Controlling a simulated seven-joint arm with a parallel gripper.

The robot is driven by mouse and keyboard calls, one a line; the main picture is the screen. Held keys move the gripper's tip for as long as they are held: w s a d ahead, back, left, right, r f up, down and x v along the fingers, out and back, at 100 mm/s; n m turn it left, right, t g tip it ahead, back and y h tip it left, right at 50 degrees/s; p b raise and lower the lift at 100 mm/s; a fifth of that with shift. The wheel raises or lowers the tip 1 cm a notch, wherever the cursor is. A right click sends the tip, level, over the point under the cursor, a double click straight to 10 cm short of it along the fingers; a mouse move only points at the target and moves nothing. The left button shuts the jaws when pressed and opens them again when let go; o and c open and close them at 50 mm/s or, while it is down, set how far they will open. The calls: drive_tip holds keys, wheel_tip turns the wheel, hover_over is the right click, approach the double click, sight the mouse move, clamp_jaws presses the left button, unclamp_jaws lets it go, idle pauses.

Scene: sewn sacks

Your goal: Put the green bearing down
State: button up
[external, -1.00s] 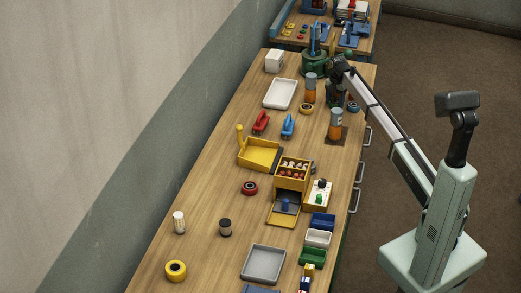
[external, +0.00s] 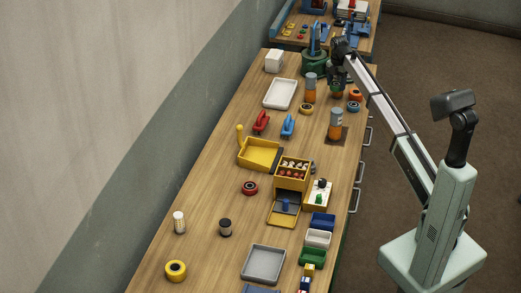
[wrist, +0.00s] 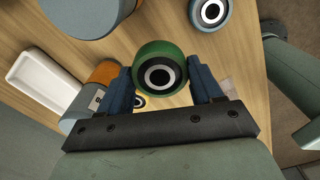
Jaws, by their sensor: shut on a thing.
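The green bearing (wrist: 160,68), a green ring with a white and black centre, is held between the two blue fingers of my gripper (wrist: 160,84) in the wrist view. My gripper is shut on it, with one finger on each side. In the external view my gripper (external: 337,78) is over the far right part of the bench, close to the grey and orange canisters. The bearing is small there and partly hidden by the gripper. It appears to be above the bench top, but its exact height is hard to tell.
A blue bearing (external: 353,107) and an orange bearing (external: 356,94) lie right of my gripper. Orange and grey canisters (external: 310,89) (external: 335,124) stand nearby, with a yellow bearing (external: 306,108) beside one. A white tray (external: 281,94) lies left. The green-based blue device (external: 314,62) stands behind.

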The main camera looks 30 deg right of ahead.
wheel_tip(320, 180, up, 12)
drive_tip(key=s+a+n, duration=0.2)
drive_tip(key=a+n, duration=0.1)
drive_tip(key=a, duration=2.1)
drive_tip(key=n, duration=0.9)
hover_over(220, 208)
drive_tip(key=shift+f, duration=10.7)
